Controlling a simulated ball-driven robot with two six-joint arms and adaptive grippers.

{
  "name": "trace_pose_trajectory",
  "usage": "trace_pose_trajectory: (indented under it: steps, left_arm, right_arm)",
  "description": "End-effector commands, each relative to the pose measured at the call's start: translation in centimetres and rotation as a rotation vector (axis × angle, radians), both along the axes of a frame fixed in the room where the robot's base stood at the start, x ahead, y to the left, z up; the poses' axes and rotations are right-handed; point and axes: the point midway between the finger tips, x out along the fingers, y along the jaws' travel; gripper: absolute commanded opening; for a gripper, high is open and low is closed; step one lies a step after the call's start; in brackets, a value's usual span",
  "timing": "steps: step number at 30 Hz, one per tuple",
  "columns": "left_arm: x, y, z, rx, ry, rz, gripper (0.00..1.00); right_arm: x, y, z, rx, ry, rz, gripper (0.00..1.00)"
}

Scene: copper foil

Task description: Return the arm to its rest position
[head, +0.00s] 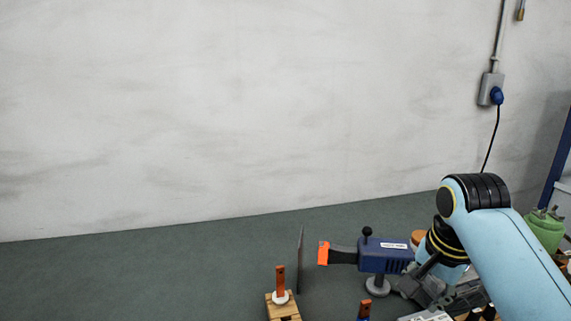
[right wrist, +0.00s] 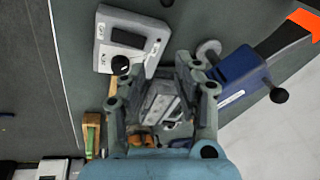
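My right arm (head: 515,250) comes in from the right edge in the head view, light blue with black joints. Its grey right gripper (head: 425,288) points down at the lower right, beside a blue device, and partly hides what lies behind it. In the right wrist view the two fingers of the right gripper (right wrist: 163,75) stand apart. A grey metallic shape shows between them, and I see no object clamped. My left gripper is not in view.
The blue device (head: 385,257) has an orange tip and stands close left of the gripper. A thin upright sheet (head: 299,262) and a wooden block (head: 284,308) stand farther left. A grey box with a dial (right wrist: 130,40) lies nearby. The left of the green surface is clear.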

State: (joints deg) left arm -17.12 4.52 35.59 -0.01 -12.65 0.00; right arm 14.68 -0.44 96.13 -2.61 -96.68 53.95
Motion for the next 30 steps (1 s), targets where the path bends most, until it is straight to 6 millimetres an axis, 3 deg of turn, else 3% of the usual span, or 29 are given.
trace_pose_trajectory:
  steps: [1, 3, 6, 12, 23, 30]
  left_arm:
    - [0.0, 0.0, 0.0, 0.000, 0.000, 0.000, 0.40]
    - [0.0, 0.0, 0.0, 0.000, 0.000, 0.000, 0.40]
    - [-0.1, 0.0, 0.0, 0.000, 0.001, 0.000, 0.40]
    - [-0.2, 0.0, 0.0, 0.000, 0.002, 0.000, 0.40]
    - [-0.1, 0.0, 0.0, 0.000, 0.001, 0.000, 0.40]
    - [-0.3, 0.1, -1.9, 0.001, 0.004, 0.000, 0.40]
  right_arm:
    - [-3.6, -0.8, -1.3, -0.037, 0.002, 0.098, 0.32]
    - [-7.6, -1.6, -2.1, -0.087, -0.002, 0.242, 0.32]
    - [-12.2, -2.1, -2.3, -0.145, -0.006, 0.414, 0.32]
    - [-18.4, -2.5, -1.4, -0.223, -0.009, 0.656, 0.32]
    - [-26.2, -2.4, 1.7, -0.321, -0.011, 0.986, 0.32]
    - [-25.0, -2.9, -5.8, -0.310, 0.012, 0.988, 0.32]
